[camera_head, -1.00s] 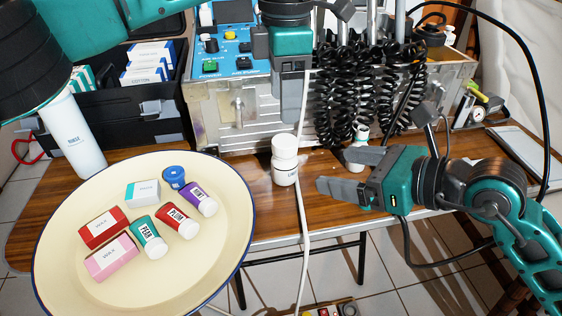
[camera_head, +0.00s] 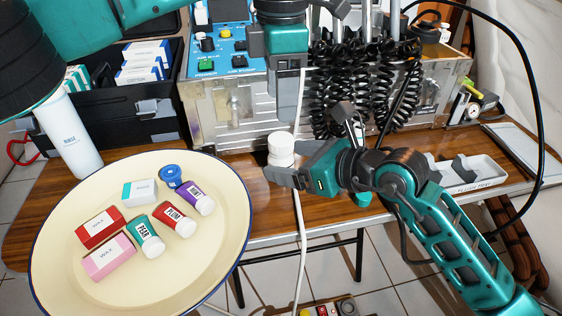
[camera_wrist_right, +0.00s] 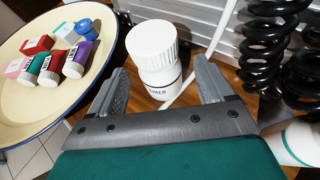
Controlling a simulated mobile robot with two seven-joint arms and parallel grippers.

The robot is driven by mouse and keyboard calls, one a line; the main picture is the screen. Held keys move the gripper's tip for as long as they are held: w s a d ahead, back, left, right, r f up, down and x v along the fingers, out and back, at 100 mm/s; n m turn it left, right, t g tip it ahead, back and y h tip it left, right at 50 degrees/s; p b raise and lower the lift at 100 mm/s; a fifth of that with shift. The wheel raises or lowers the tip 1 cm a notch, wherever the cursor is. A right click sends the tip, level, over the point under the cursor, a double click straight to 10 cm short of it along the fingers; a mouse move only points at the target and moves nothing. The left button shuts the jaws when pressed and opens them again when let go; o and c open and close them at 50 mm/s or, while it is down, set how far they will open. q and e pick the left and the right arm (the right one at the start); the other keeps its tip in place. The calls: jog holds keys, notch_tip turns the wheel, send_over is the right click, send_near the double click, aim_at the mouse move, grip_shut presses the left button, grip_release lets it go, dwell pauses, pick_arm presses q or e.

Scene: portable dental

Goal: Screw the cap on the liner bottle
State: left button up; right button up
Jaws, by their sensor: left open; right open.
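The white liner bottle stands upright on the wooden table, with a white ribbed cap (camera_head: 281,140) on top. In the right wrist view the bottle (camera_wrist_right: 160,76) with its cap (camera_wrist_right: 151,40) stands between the open fingers of my right gripper (camera_wrist_right: 160,88), its label partly readable. In the head view my right gripper (camera_head: 292,167) is at the bottle's height and its fingers hide the lower bottle. My left gripper (camera_head: 286,100) points down above and behind the bottle, open and empty. Whether the cap is screwed tight cannot be told.
A cream tray (camera_head: 60,255) with small tubes and boxes covers the table's left. A white rinse bottle (camera_head: 72,140) stands behind it. A metal case (camera_head: 225,105) with black coiled hoses (camera_head: 380,85) closes off the back. A white cable (camera_head: 302,215) runs past the bottle.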

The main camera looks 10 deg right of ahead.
jog(key=shift+x, duration=1.25)
